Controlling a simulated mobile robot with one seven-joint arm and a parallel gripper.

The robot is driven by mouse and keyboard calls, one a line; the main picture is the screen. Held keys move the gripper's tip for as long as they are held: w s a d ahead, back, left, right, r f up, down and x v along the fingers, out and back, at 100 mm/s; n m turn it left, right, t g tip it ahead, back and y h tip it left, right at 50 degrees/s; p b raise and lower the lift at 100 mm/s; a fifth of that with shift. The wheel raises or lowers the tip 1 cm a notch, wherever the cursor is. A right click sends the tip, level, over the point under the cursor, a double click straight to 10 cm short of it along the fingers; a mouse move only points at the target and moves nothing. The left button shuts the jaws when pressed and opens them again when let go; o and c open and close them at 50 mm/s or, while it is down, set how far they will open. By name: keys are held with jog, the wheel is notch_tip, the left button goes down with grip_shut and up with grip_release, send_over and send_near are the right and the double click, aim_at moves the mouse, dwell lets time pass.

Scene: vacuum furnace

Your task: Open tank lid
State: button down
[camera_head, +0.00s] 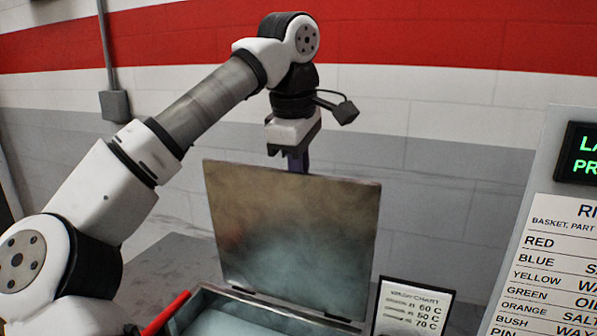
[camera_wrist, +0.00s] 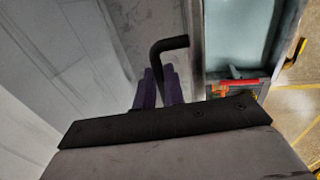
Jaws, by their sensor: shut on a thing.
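The tank lid (camera_head: 290,238) is a square metal plate standing nearly upright on its hinges at the back rim of the tank (camera_head: 268,311). The tank is open, and pale teal shows inside it, also in the wrist view (camera_wrist: 238,38). My gripper (camera_head: 298,162) is at the lid's top edge, pointing down, partly hidden behind the lid. In the wrist view, the purple fingers of my gripper (camera_wrist: 158,88) are closed around the black bent lid handle (camera_wrist: 170,45). The handle is hidden behind the lid in the head view.
A small wash chart card (camera_head: 412,308) stands right of the tank. A large panel (camera_head: 550,250) with a colour list and a green-lettered display is at the right. A red bar (camera_head: 166,314) is at the tank's front left. The wall (camera_head: 440,130) is behind the lid.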

jog(key=shift+f, duration=0.25)
jog(key=c, duration=1.5)
grip_release()
jog(key=shift+w, duration=0.15)
jog(key=shift+r, duration=0.1)
